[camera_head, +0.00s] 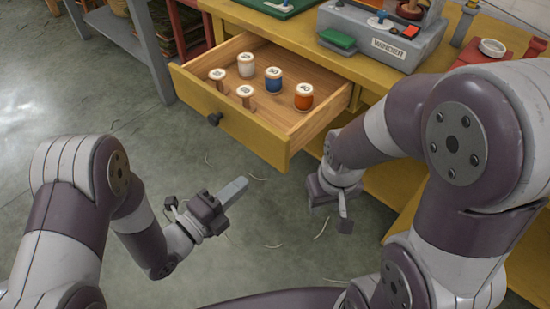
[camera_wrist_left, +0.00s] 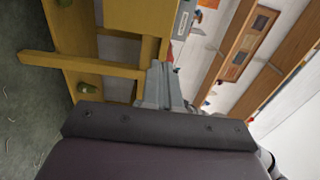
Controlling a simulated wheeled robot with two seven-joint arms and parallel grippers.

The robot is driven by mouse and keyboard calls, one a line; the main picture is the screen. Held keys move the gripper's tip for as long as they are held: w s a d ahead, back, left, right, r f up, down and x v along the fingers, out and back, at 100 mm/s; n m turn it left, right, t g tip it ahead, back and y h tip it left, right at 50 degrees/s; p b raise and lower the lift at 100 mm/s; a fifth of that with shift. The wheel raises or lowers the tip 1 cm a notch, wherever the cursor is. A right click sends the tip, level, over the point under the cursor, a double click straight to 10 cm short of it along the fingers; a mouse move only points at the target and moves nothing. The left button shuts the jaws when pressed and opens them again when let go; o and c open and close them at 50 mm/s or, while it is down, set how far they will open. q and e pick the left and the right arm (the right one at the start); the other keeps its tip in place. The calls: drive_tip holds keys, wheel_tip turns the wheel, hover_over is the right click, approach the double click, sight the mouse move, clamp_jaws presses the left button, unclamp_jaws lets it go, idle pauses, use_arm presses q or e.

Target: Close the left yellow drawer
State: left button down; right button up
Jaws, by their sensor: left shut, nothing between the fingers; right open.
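The yellow drawer (camera_head: 237,123) is pulled out from the yellow bench. Its dark round knob (camera_head: 215,119) is on the front panel. Inside stand several spools, including a blue one (camera_head: 273,80) and an orange one (camera_head: 304,97). My left gripper (camera_head: 236,190) is shut and empty, in front of and below the drawer's front, apart from it. Its grey fingers also show in the left wrist view (camera_wrist_left: 160,88), against yellow woodwork. My right gripper (camera_head: 328,205) is open and empty, to the right of the drawer's front corner and below it.
The yellow bench top (camera_head: 290,36) carries a grey winder machine (camera_head: 385,40) with a green block (camera_head: 338,39). A grey-legged table (camera_head: 150,50) and a red rack (camera_head: 185,30) stand at the back left. The floor before the drawer is clear except for yarn scraps.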

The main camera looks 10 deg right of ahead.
sight(284, 148)
use_arm(q)
drive_tip(key=b+x, duration=0.2)
drive_tip(key=x, duration=1)
use_arm(e)
wheel_tip(284, 148, down, 2)
use_arm(q)
drive_tip(key=shift+w+d, duration=0.1)
drive_tip(key=shift+d, duration=0.05)
use_arm(e)
drive_tip(key=shift+f, duration=0.1)
